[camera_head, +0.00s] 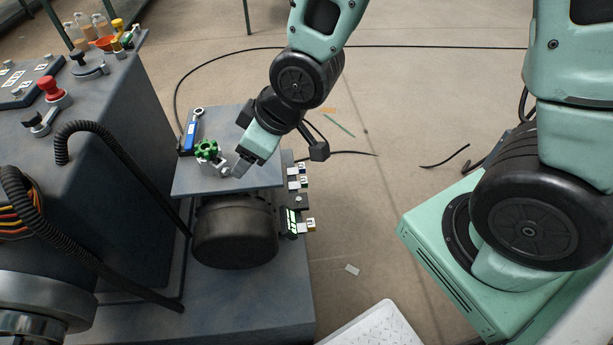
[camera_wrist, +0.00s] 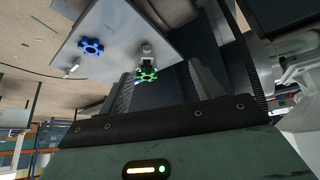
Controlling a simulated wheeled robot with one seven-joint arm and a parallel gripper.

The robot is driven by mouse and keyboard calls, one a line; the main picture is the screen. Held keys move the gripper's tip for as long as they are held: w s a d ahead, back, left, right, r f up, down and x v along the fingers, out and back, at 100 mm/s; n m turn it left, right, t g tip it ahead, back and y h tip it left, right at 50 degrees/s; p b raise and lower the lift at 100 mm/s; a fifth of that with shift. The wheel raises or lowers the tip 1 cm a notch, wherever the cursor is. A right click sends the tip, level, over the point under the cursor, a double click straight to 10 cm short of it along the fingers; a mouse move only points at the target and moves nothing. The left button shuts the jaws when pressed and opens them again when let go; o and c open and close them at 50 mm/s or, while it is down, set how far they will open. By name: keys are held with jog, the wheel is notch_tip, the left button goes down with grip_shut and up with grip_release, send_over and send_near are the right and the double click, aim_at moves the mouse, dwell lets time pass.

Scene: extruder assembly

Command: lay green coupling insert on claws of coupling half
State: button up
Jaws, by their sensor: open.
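The green coupling insert (camera_head: 207,149), a small star-shaped ring, is on the grey plate (camera_head: 184,184) in the head view, left of my gripper (camera_head: 235,170). My gripper is open, low over the plate. In the wrist view, the green insert (camera_wrist: 148,74) shows between and beyond the two fingers of my gripper (camera_wrist: 160,80), with no clear contact. A small grey metal part (camera_head: 222,170), perhaps the coupling half, is close to the insert in the head view. Its claws are too small to make out, and I cannot tell whether the insert touches it.
A blue star-shaped part (camera_wrist: 91,46) lies on the plate in the wrist view. A dark cylinder (camera_head: 235,235) is below the plate. A console with a red button (camera_head: 49,87) and black hoses stands left.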

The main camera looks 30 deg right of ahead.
jog(key=s+d+r+g+h, duration=0.1)
jog(key=s+r, duration=0.3)
jog(key=s, duration=0.4)
jog(key=s+d+r+m+g+h, duration=0.1)
jog(key=s+r+g+h, duration=0.1)
jog(key=s, duration=0.6)
jog(key=shift+r+g, duration=0.85)
jog(key=shift+g, duration=0.05)
